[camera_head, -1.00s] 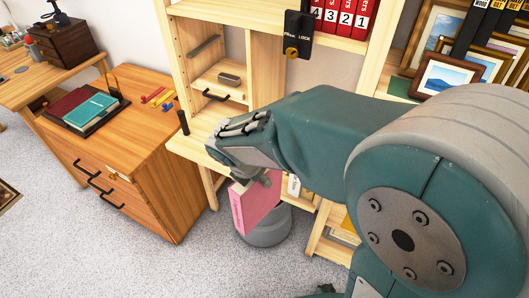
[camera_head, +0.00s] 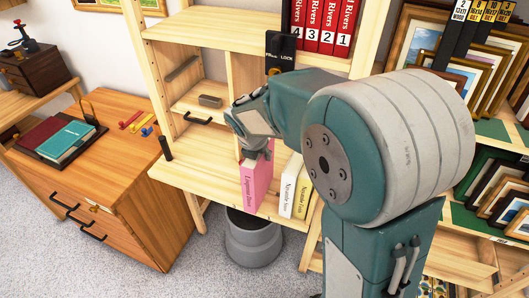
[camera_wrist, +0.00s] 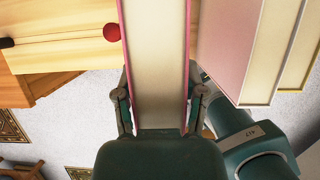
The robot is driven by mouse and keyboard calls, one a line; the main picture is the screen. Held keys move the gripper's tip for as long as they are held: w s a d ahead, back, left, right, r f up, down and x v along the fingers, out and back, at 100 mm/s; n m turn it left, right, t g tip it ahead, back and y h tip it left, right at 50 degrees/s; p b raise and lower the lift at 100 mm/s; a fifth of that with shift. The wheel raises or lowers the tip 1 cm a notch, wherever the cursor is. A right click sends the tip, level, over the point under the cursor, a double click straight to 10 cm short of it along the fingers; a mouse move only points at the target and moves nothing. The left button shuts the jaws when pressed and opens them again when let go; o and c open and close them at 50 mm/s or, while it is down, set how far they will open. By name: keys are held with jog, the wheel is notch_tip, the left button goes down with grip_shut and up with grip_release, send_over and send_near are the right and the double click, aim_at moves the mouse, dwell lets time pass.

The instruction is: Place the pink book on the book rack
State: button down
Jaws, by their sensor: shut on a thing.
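The pink book (camera_head: 256,187) is upright in my gripper (camera_head: 257,152), which grips it by its near upper part. In the wrist view my gripper (camera_wrist: 160,108) has one finger on each side of the pink book (camera_wrist: 188,60), with the cream page edges between the covers. The book is at the front edge of the light wood book rack's lower shelf (camera_head: 205,168), left of a white book (camera_head: 288,190) and a yellow book (camera_head: 303,197). A gap separates it from the white book. I cannot tell whether its bottom touches the shelf.
A grey bin (camera_head: 253,240) stands on the floor below the shelf. A wooden drawer cabinet (camera_head: 125,190) with books on top is at left. Red binders (camera_head: 327,25) stand on the upper shelf. Framed prints (camera_head: 470,70) are at right.

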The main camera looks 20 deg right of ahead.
jog(key=w+d+f, duration=0.2)
jog(key=w+f, duration=0.1)
jog(key=shift+w+d+f, duration=0.2)
jog(key=shift+w+d, duration=0.05)
jog(key=shift+d, duration=0.1)
jog(key=shift+c, duration=0.8)
grip_release()
jog(key=shift+d+f, duration=0.1)
jog(key=shift+f, duration=0.05)
